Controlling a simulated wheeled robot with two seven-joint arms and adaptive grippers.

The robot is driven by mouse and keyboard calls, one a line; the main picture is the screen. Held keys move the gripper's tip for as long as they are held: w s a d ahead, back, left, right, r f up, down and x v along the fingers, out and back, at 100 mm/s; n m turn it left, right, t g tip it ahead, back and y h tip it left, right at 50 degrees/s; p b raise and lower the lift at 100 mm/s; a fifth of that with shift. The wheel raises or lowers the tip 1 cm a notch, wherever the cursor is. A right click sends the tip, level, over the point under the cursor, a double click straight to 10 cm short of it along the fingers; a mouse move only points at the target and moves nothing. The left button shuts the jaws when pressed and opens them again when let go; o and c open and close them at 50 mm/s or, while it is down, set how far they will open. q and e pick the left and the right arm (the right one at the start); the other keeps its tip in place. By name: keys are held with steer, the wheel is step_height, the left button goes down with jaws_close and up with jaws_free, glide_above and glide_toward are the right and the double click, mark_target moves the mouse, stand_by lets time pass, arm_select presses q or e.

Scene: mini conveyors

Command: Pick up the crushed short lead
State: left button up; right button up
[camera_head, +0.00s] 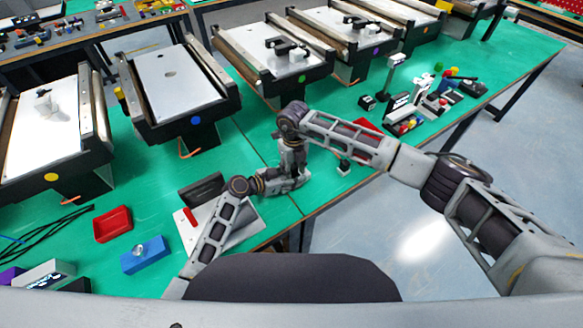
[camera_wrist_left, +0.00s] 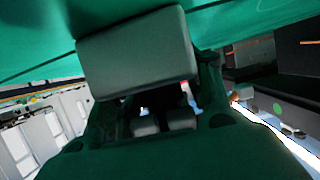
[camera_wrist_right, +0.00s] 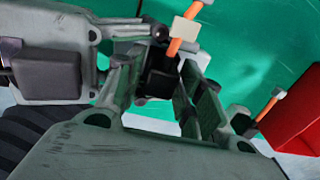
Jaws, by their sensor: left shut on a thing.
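In the right wrist view an orange lead (camera_wrist_right: 174,46) with a pale connector end stands at the fingers, its lower part meeting a black block. My right gripper (camera_wrist_right: 176,82) has its fingers apart around that area. It also shows pointing down in the head view (camera_head: 294,160). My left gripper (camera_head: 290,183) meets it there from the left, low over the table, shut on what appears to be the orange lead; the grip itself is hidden. In the left wrist view its dark finger parts (camera_wrist_left: 163,124) fill the middle. Whether the lead is crushed cannot be seen.
A second orange lead (camera_wrist_right: 268,106) stands beside a red tray (camera_wrist_right: 298,125). Another red tray (camera_head: 112,224) and a blue block (camera_head: 145,255) lie at left. A black box (camera_head: 202,190) stands behind my left forearm. Mini conveyors (camera_head: 180,85) line the back of the green table.

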arm_select(q)
steer(key=shift+s+f, duration=0.2)
steer(key=shift+f, duration=0.2)
arm_select(e)
steer(key=c, duration=0.8)
steer(key=shift+r, duration=0.15)
arm_select(q)
steer(key=shift+a, duration=0.1)
arm_select(e)
steer(key=shift+w+r, duration=0.15)
steer(key=shift+r, duration=0.35)
arm_select(q)
steer(key=shift+w+r, duration=0.15)
arm_select(e)
step_height(320, 180, up, 9)
steer(key=shift+f, duration=0.1)
arm_select(q)
steer(key=shift+r, duration=0.1)
steer(key=o, duration=1.3)
